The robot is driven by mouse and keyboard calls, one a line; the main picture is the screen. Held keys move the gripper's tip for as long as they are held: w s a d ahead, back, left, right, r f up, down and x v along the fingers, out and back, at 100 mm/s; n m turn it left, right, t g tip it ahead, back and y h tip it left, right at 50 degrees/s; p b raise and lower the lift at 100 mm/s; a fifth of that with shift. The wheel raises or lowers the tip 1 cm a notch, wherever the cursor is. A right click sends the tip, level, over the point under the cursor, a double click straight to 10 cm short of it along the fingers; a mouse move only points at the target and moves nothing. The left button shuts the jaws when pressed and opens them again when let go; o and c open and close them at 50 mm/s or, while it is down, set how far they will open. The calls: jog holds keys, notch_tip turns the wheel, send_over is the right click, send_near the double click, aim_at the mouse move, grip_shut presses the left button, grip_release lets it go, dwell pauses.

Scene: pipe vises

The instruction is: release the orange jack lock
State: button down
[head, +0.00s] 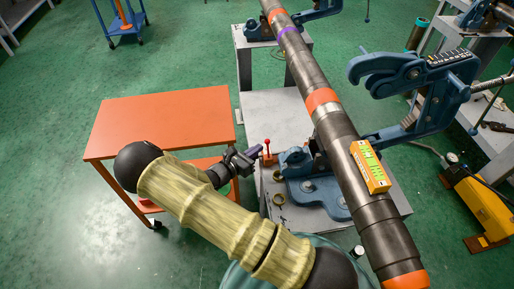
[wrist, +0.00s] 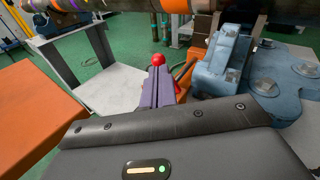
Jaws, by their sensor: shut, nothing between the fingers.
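A small red lever with a ball knob (head: 267,147) stands on the grey bench, left of the blue vise base. Its red ball (wrist: 159,59) shows just beyond my fingertips in the wrist view, and the fingers hide most of its stem. I cannot tell for sure that this lever is the orange jack lock. My gripper (head: 256,151) has purple fingers, shut and empty. They point at the lever from its left. In the wrist view my gripper (wrist: 158,72) is close to the lever; whether it touches is unclear.
A long dark pipe (head: 337,126) with orange bands crosses above the bench. The blue vise (head: 312,188) stands close right of the lever. An orange table (head: 160,122) is on the left. A yellow level (head: 369,166) rests on the pipe. Green floor is open at upper left.

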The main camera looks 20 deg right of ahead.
jog(key=b+v, duration=0.1)
jog(key=v, duration=1.1)
jog(key=shift+s, duration=0.2)
jog(key=s+d+r+m+g+y+p, duration=0.4)
jog(key=s+d+r+m+g+y, duration=0.4)
jog(key=m, duration=0.5)
jog(key=s+r+m+t+y+p, duration=0.2)
jog(key=s+r+m+y+p, duration=0.2)
jog(key=r+m, duration=0.8)
notch_tip(320, 180, up, 4)
jog(key=s+y, duration=0.1)
jog(key=y, duration=0.1)
jog(key=shift+s+d+f+t+y, duration=0.15)
jog(key=shift+d+f+t+y, duration=0.05)
jog(key=shift+d+t+y, duration=0.2)
jog(key=shift+a, duration=0.1)
